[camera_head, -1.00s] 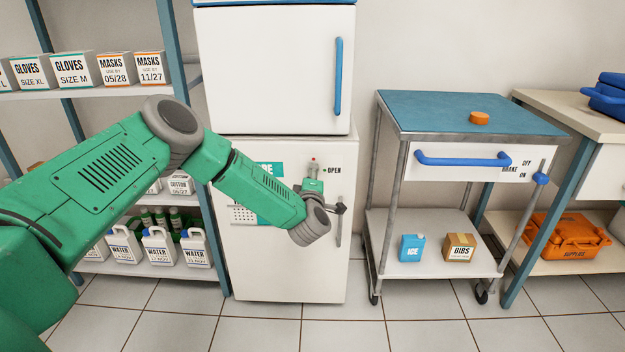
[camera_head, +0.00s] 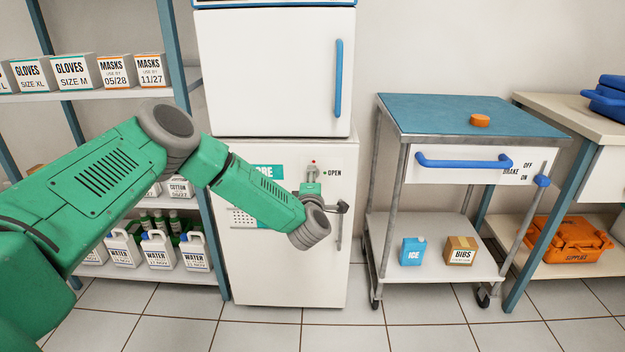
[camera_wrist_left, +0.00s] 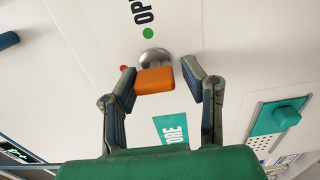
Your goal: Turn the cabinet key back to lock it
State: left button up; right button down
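The cabinet (camera_head: 285,270) is the white lower unit, with its door shut and a vertical handle on the right. In the left wrist view the orange key (camera_wrist_left: 154,80) sits in a round metal lock (camera_wrist_left: 155,56) on the cabinet front. My left gripper (camera_wrist_left: 160,76) is open, with one finger on each side of the key. The left finger is very close to it, and contact is unclear; a small gap shows at the right finger. In the head view my left gripper (camera_head: 325,194) is at the cabinet's upper right, and I cannot make out the key.
A green dot (camera_wrist_left: 148,33) by the word OPEN and a red dot (camera_wrist_left: 124,68) mark the lock. A teal knob (camera_wrist_left: 286,117) is nearby. A wheeled cart (camera_head: 470,112) stands right of the cabinet; a shelf (camera_head: 130,92) stands left. Floor in front is clear.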

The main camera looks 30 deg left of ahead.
pick_arm(q)
jog(key=shift+a, duration=0.1)
jog(key=shift+s+d, duration=0.2)
jog(key=v, duration=1.1)
jog(key=shift+s, duration=0.2)
jog(key=shift+f, duration=0.1)
